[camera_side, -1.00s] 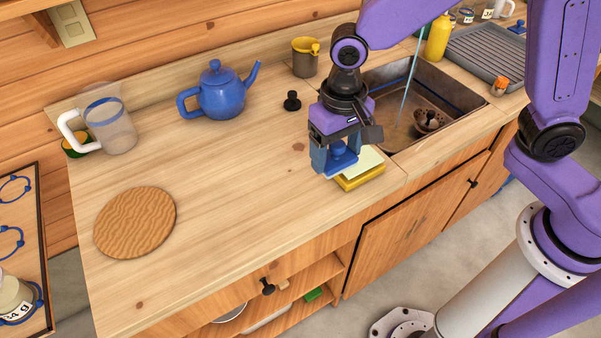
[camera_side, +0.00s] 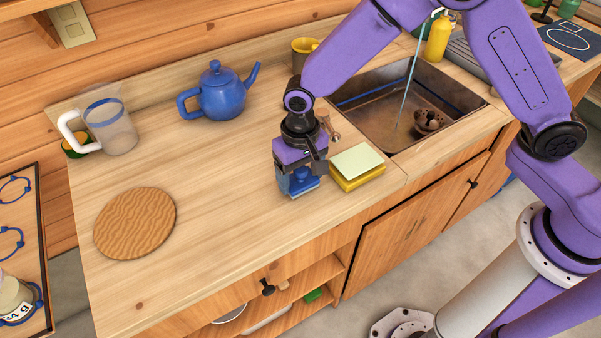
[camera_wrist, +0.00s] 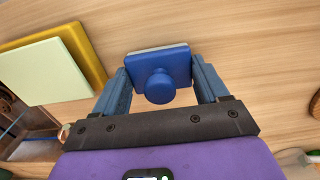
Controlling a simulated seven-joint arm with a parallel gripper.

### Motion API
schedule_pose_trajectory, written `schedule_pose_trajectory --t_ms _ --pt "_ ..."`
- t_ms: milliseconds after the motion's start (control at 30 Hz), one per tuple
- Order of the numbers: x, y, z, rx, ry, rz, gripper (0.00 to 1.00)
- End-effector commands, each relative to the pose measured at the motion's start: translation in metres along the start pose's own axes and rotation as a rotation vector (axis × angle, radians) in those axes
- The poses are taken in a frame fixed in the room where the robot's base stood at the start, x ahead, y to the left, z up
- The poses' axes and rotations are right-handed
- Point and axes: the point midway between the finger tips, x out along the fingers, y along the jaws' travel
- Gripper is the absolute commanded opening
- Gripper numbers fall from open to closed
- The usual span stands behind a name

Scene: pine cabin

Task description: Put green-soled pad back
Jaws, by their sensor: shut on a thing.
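My gripper (camera_side: 300,184) is shut on a blue pad (camera_side: 304,193) with a round knob on top. In the wrist view the blue pad (camera_wrist: 143,58) sits between both fingers, with a thin pale edge along its far side. Its underside is hidden, so I cannot tell the sole's colour. The pad is at or just above the counter; I cannot tell if it touches. A yellow block (camera_side: 361,182) with a pale green top lies just right of my gripper, apart from the pad. This yellow block also shows at upper left in the wrist view (camera_wrist: 88,50).
The wooden counter (camera_side: 220,170) is clear to the left, up to a round wooden board (camera_side: 135,222). A blue teapot (camera_side: 222,97) and a clear jug (camera_side: 113,130) stand behind. The sink (camera_side: 385,115) lies right, behind the yellow block. A small wooden-handled item (camera_side: 323,117) stands behind my gripper.

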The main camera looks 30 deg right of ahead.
Motion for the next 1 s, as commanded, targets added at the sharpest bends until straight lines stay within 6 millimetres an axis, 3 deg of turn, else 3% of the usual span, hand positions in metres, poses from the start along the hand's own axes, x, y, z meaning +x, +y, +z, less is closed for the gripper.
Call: schedule_pose_trajectory --t_ms 400,433,500,833,1000 --pt "0.005 0.0 0.0 0.0 -0.001 0.001 0.38" --pt "0.005 0.0 0.0 0.0 0.0 0.0 0.8" --pt "0.004 0.0 0.0 0.0 0.0 0.0 0.99" --pt "0.003 0.0 0.0 0.0 0.001 -0.001 0.99" --pt "-0.015 -0.001 -0.001 0.001 0.003 -0.003 0.99"
